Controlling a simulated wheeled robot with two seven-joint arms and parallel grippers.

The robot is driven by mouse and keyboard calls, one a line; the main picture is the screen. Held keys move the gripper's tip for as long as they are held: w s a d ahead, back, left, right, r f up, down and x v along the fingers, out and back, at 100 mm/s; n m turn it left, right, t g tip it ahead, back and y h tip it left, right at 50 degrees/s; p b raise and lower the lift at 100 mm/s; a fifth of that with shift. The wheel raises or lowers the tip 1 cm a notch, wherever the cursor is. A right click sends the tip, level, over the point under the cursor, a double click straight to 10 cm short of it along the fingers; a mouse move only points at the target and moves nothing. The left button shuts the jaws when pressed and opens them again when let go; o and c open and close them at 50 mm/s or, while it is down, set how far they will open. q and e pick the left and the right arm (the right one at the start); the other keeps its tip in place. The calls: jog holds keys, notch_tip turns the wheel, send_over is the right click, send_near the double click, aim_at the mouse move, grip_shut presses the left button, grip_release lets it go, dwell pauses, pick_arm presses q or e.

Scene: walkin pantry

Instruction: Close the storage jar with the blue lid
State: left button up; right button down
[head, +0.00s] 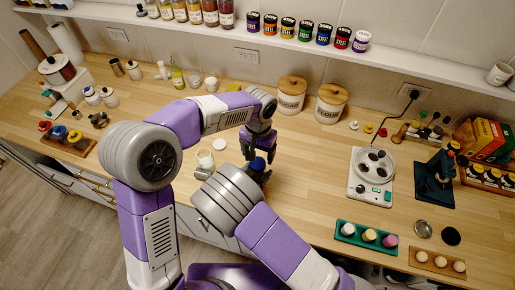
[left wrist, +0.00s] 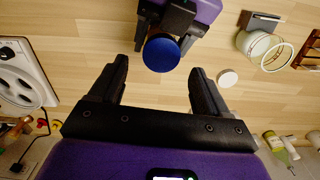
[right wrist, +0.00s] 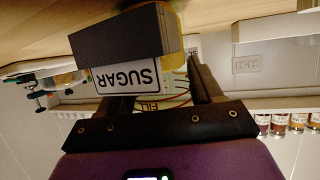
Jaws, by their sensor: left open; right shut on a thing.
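The storage jar (right wrist: 172,52) shows in the right wrist view, with a SUGAR label (right wrist: 132,77) that appears upside down and yellowish contents. It is between the fingers of my right gripper (right wrist: 160,80), which is shut on it. The round blue lid (left wrist: 161,52) shows from above in the left wrist view, at the right gripper's dark fingers. It also shows in the head view (head: 258,163). I cannot tell whether it is fully seated. My left gripper (left wrist: 155,75) is open, pointing down above the lid, with its fingers spread to either side of it.
An open glass jar (head: 205,158) and a white disc (head: 219,143) stand left of the grippers. Two wooden-lidded canisters (head: 331,104) stand behind. A white scale (head: 371,176) and a green tray (head: 366,236) are to the right. Clear counter lies between the grippers and the scale.

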aim_at(257, 163)
pick_arm(q)
jog(key=shift+r+m, duration=0.6)
jog(key=shift+m, duration=0.2)
jog(key=shift+w+a+r+m, duration=0.1)
jog(key=shift+w+r+m, duration=0.05)
jog(key=shift+r+m, duration=0.85)
jog(key=shift+f, duration=4.05)
